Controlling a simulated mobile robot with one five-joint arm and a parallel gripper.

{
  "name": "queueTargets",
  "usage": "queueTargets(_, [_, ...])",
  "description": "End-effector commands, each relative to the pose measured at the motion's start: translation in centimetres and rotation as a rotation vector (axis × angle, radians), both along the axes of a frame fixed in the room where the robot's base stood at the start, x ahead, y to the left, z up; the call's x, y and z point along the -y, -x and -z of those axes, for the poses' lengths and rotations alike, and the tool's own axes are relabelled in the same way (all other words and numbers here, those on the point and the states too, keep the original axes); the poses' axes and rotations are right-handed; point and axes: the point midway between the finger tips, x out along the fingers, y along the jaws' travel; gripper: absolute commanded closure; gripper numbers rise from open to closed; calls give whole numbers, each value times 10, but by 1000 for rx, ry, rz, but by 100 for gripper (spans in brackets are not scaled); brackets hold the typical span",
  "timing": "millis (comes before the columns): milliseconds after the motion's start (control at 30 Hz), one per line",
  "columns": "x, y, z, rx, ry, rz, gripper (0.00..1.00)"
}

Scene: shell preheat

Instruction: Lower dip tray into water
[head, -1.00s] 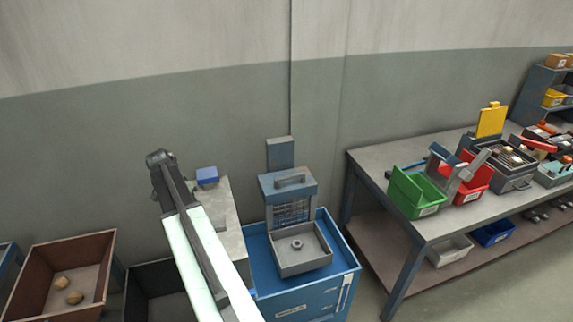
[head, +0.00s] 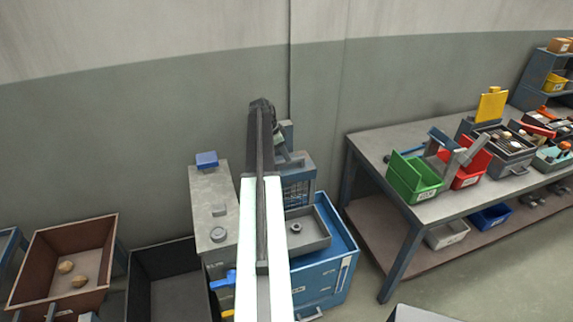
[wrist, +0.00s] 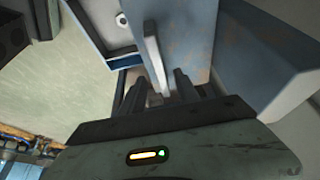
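The grey square dip tray (head: 318,229) with a small ring-shaped part (head: 296,227) inside stands on the blue cabinet (head: 340,262), right of my arm. Behind it is the blue-grey dipping unit (head: 300,172) with its mesh front, partly hidden by my arm. In the wrist view a pale handle bar (wrist: 154,55) stands out from the unit's blue-grey housing (wrist: 185,35). My gripper (wrist: 159,88) has its dark fingers on either side of this bar, with gaps showing. The tray (wrist: 100,25) and its part (wrist: 122,19) also show at upper left. The water is not visible.
A grey bench (head: 207,190) with a blue block (head: 207,160) stands left of the cabinet. Brown (head: 40,265) and black (head: 140,270) bins are further left. A workbench (head: 385,160) with green and red bins stands right. Floor between cabinet and workbench is clear.

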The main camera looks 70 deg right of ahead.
Motion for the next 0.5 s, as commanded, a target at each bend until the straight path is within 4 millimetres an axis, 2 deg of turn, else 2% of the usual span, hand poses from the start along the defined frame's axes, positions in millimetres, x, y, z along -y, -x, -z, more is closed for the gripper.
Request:
queueTargets(33, [3,3,18,0,0,0,62])
queueTargets(133, [6,7,29,0,0,-1,62])
queueTargets(433, [7,9,29,0,0,-2,62])
queueTargets(467, [7,9,29,0,0,-2,67])
queueTargets(500, [7,8,29,0,0,-2,78])
